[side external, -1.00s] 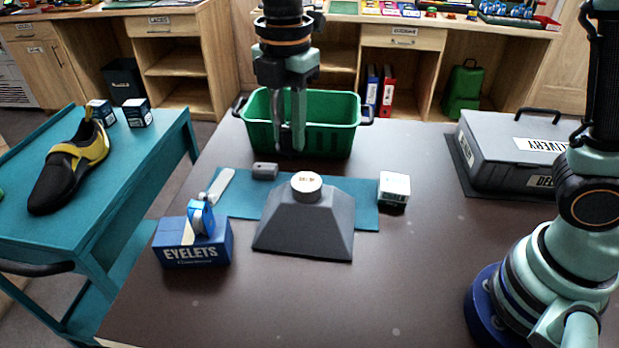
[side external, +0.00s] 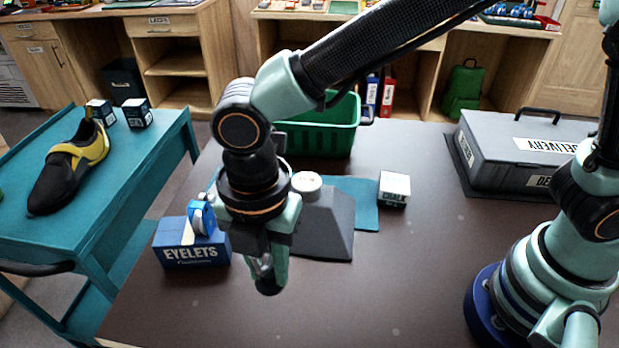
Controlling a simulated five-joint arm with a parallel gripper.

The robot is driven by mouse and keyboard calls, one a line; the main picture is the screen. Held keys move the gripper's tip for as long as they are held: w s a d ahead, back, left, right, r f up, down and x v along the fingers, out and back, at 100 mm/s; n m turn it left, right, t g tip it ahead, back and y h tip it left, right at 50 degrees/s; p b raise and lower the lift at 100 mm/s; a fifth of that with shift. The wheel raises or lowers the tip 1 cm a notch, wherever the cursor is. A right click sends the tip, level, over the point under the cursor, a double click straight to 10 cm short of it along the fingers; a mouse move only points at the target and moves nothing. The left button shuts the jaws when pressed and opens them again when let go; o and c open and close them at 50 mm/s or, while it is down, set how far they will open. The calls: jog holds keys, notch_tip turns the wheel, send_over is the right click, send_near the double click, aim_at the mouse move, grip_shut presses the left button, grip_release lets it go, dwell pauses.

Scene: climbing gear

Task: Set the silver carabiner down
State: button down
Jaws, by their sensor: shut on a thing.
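My gripper (side external: 268,283) points down over the front left of the brown table, in front of the dark grey sloped block and to the right of the blue eyelets box. It is shut on the silver carabiner (side external: 264,263). Only a small pale metallic part of the carabiner shows between the fingers; the rest is hidden. I cannot tell whether the carabiner touches the table.
The eyelets box (side external: 195,250) has a blue-and-white item on top. The grey block (side external: 325,232) with a white round top stands on a teal mat (side external: 362,200). A chalk box (side external: 394,188), green bin (side external: 325,135) and delivery case (side external: 515,155) stand behind. The table's front middle is clear.

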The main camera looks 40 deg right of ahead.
notch_tip(320, 180, down, 11)
jog(key=shift+f, duration=0.1)
dwell(0.3)
jog(key=shift+f, duration=0.15)
jog(key=c, duration=0.7)
grip_release()
